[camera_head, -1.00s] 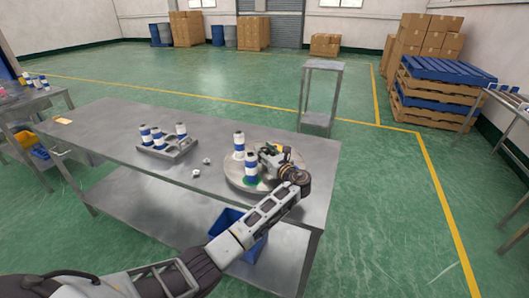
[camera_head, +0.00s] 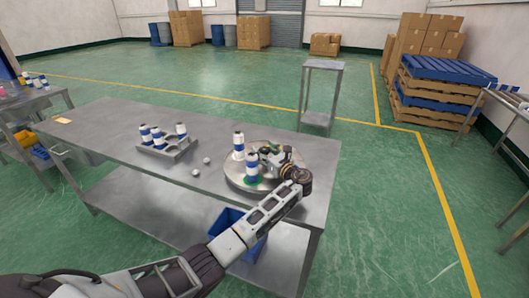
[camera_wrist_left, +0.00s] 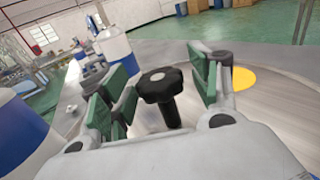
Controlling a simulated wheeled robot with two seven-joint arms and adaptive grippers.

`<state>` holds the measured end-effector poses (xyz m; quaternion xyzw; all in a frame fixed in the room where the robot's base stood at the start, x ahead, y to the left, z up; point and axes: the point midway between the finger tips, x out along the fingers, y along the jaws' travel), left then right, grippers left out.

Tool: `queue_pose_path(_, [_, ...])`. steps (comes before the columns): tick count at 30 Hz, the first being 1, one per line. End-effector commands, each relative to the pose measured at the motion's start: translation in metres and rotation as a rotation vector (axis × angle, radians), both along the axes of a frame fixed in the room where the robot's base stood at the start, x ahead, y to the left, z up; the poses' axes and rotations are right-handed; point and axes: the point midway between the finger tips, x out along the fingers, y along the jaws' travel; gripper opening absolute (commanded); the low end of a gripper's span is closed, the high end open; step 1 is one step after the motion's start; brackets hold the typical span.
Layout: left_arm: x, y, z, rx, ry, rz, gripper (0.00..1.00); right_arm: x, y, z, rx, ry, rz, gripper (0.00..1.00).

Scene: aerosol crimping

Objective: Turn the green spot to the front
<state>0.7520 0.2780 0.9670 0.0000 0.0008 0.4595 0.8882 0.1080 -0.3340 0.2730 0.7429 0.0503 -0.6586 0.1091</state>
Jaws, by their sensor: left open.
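The round metal turntable (camera_head: 232,178) lies on the right part of the steel table. Its green spot (camera_head: 250,182) shows at the near side, partly covered by a blue-and-white can (camera_head: 252,168). A second can (camera_head: 238,146) stands behind it on the disc. My left gripper (camera_head: 268,155) is over the disc, open. In the left wrist view, its green-padded fingers stand either side of a black knob (camera_wrist_left: 162,88), with gaps between pads and knob. A yellow spot (camera_wrist_left: 243,78) shows on the disc to the right of the fingers. My right gripper is not in view.
A grey tray (camera_head: 170,151) with several blue-and-white cans stands left of the disc. Small light caps (camera_head: 196,172) lie between them. A blue bin (camera_head: 225,221) is on the lower shelf. The table's left part (camera_head: 100,130) is mostly clear.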

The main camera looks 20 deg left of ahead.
Motion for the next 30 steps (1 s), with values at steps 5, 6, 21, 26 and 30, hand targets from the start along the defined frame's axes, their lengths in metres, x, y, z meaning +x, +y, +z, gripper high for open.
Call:
queue_pose_path(5, [0.0,0.0,0.001,0.001,-0.001,0.0,0.62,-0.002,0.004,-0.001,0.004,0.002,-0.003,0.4])
queue_pose_path(6, [0.0,-0.001,0.001,0.001,-0.001,0.0,0.62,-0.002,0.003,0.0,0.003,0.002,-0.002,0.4])
queue_pose_path(21, [-0.027,-0.039,0.0,-0.001,0.0,-0.002,0.62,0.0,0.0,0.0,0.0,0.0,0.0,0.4])
queue_pose_path(26, [-0.041,-0.059,0.0,0.0,0.0,-0.002,0.62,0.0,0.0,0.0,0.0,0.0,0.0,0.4])
queue_pose_path(30, [-0.053,-0.075,0.0,-0.001,0.0,-0.002,0.62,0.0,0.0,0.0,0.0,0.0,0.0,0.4])
